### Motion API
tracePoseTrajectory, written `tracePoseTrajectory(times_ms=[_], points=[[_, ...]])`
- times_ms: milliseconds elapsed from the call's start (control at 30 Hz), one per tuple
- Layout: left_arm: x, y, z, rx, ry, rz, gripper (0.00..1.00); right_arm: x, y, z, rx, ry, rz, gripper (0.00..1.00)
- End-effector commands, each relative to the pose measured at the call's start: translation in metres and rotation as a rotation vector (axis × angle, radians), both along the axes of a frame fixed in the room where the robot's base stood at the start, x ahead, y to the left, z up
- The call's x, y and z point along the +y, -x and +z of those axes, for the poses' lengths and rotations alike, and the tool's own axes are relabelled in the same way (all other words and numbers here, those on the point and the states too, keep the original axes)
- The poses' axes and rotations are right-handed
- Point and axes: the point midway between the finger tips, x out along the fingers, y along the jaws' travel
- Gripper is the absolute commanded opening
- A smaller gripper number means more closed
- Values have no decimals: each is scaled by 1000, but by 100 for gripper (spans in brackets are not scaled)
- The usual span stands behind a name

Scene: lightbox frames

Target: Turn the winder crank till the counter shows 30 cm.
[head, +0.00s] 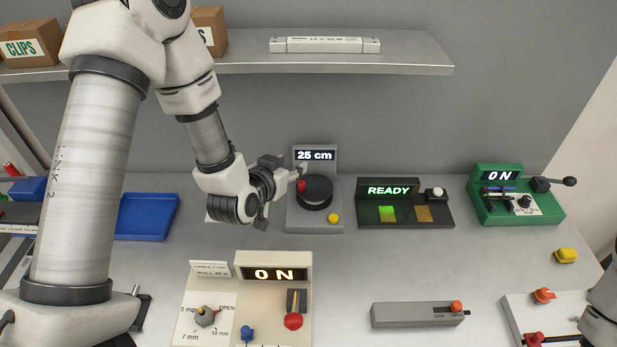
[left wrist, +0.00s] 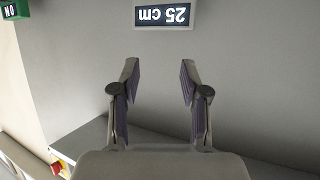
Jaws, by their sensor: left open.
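The winder (head: 299,218) is a grey box on the bench in the middle of the head view. Its counter (head: 315,155) reads 25 cm; the counter also shows upside down in the left wrist view (left wrist: 163,15). A dark round disc (head: 316,192) on its top is the crank, with a red knob (head: 300,186) at its left side. My left gripper (head: 287,180) is open at the winder's left, close to the red knob. In the left wrist view its fingers (left wrist: 160,85) are apart with nothing between them. Whether it touches the knob cannot be told.
A yellow button (head: 333,218) sits on the winder's front right. A dark READY unit (head: 398,213) stands to its right, a green ON unit (head: 500,208) further right. A cream ON unit (head: 240,300) stands in front. A shelf (head: 420,60) runs behind.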

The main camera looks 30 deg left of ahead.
Motion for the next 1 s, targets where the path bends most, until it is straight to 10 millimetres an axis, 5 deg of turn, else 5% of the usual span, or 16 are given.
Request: tracePoseTrajectory(times_ms=[600,767,1000], points=[[0,1,-90,-1,0,0,45,0,1,-90,0,0,0,40],[0,-7,-90,0,-1,0,45,0,1,-85,0,0,0,40],[1,-48,-106,-1,-2,-2,45,0,1,-75,-1,0,0,40]])
